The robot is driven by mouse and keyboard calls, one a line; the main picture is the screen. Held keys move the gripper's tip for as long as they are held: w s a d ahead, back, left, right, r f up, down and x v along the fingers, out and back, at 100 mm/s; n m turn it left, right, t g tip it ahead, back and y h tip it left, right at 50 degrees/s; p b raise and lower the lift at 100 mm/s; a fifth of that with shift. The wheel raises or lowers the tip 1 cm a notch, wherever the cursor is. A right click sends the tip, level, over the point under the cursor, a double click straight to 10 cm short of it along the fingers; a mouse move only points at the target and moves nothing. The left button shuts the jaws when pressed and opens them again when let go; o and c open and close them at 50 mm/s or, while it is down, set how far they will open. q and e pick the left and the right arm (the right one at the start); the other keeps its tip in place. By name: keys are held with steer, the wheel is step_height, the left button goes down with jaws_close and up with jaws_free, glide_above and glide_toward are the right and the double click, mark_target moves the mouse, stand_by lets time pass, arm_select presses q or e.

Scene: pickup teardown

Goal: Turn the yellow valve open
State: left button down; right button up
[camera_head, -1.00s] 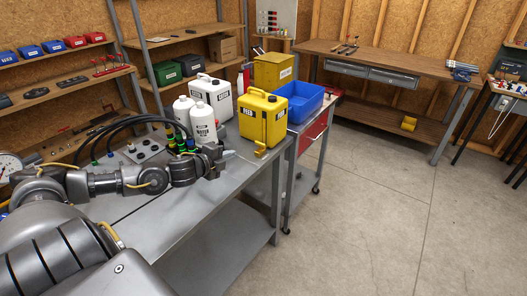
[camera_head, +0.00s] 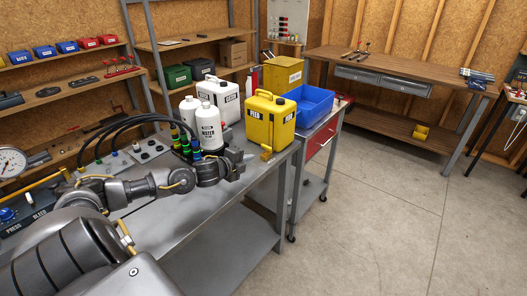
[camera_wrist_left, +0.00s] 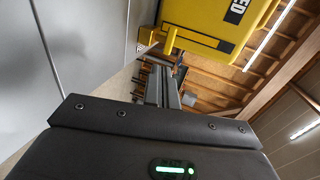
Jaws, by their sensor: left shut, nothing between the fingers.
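The yellow jerrycan labelled FEED (camera_head: 258,124) stands upright at the far right corner of the grey steel bench. The small yellow valve (camera_head: 266,154) sits low at its front, by the bench edge. A yellow lever-like part (camera_wrist_left: 170,40) shows below the can in the left wrist view, and I take it as the valve. My left gripper (camera_head: 241,165) is shut and empty, a short way left of the valve and seemingly apart from it. Its fingers (camera_wrist_left: 163,86) point toward the yellow part in the left wrist view. My right gripper is not in view.
White bottles (camera_head: 210,127) and a white jerrycan (camera_head: 225,98) stand just behind my left wrist. Black hoses (camera_head: 125,122) arch over a connector panel. A cart with a blue bin (camera_head: 309,100) stands beyond the FEED can. The floor to the right is clear.

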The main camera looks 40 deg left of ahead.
mark_target(268, 150)
arm_select(q)
steer(key=x, duration=0.3)
steer(key=p+x, duration=0.1)
steer(key=x, duration=0.1)
steer(key=r+p+x, duration=0.1)
steer(key=x, duration=0.2)
steer(key=shift+w, duration=0.5)
